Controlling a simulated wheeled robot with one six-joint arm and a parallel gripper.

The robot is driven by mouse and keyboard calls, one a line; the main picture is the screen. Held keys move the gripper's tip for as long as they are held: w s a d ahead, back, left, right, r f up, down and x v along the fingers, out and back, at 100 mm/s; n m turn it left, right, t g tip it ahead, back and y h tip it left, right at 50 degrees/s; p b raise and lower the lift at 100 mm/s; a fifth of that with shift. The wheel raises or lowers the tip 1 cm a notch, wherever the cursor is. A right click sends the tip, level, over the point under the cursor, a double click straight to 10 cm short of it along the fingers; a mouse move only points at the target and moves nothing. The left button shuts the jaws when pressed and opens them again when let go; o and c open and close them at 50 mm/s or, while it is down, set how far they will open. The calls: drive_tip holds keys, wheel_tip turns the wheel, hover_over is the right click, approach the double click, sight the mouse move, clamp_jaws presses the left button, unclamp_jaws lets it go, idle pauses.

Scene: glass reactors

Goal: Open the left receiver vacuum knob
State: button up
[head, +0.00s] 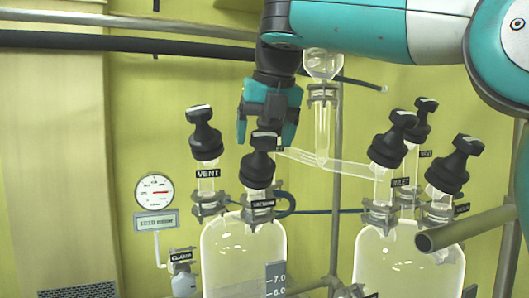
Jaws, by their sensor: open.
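The left receiver (243,252) is a clear glass vessel with black knobs on its top necks. Its vacuum knob (257,165) is black, tilted, and stands on the front neck above a small dark label (262,203) that seems to read VACUUM. My gripper (266,140), dark with teal fingers, points down from above. Its fingers are apart, one to each side of the knob's top in the picture. The knob's top overlaps the space between the fingertips; I cannot tell whether they touch it or are behind it.
The left receiver's vent knob (204,138) stands close to the left of my gripper. A sloping glass tube (335,163) runs right to the right receiver (400,262), which has several black knobs. A pressure gauge (154,191) hangs at the left. A dark pipe (120,42) crosses behind.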

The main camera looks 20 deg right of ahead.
drive_tip(key=shift+w+f, duration=0.1)
drive_tip(key=shift+f, duration=0.15)
drive_tip(key=c, duration=0.9)
